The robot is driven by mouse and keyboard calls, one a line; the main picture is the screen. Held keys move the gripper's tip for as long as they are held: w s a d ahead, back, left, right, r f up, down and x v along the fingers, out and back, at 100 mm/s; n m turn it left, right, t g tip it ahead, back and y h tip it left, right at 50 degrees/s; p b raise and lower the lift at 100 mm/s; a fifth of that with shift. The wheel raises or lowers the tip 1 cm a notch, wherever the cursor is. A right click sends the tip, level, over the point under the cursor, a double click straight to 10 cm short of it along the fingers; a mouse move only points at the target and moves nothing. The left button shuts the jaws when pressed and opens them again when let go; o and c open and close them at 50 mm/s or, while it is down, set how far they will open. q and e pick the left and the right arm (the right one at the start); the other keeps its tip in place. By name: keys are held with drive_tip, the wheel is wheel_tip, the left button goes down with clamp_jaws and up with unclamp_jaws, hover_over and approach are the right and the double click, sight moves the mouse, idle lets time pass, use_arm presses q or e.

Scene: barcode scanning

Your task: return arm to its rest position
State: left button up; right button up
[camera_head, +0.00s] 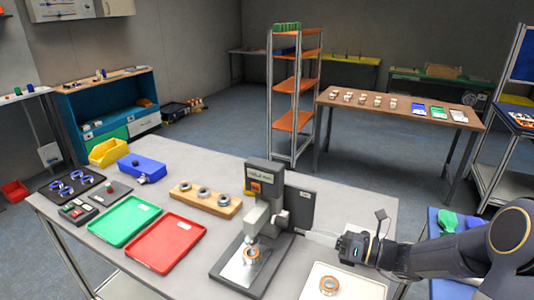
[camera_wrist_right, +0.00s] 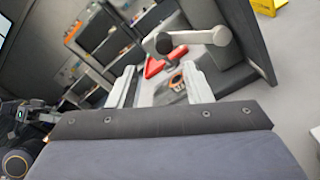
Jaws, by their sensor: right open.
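My right arm comes in from the right edge in the head view. Its gripper (camera_head: 320,238) is over the grey table, just right of the press-like scanning station (camera_head: 268,200). In the right wrist view the two pale fingers (camera_wrist_right: 158,80) stand apart with nothing gripped between them. A ring-shaped part with an orange centre (camera_head: 251,253) lies on the station's base plate. A similar ring (camera_head: 329,284) sits on a white tray (camera_head: 350,286) in front of my right gripper. My left arm and gripper are not in view.
A green tray (camera_head: 124,221), a red tray (camera_head: 166,241), a wooden block with several rings (camera_head: 205,199), a blue bin (camera_head: 142,168) and a yellow bin (camera_head: 109,152) occupy the table's left side. A blue surface with a green item (camera_head: 447,221) lies beside my right arm.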

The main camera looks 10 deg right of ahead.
drive_tip(key=s+a+r+n+g+h, duration=0.2)
drive_tip(key=s+a+n+g, duration=0.1)
drive_tip(key=s+n, duration=0.5)
drive_tip(key=s+a+r+n+g+h, duration=0.1)
drive_tip(key=s+a+r+n+g, duration=0.15)
drive_tip(key=s+n, duration=0.55)
drive_tip(key=s+d+f+n+t+h, duration=0.1)
drive_tip(key=s+d+f+n+h, duration=0.3)
drive_tip(key=n, duration=0.9)
drive_tip(key=s+d+h, duration=0.2)
drive_tip(key=s+h, duration=0.2)
drive_tip(key=s, duration=0.2)
drive_tip(key=shift+f+n+t, duration=0.2)
drive_tip(key=shift+n+t, duration=0.15)
drive_tip(key=shift+n, duration=0.05)
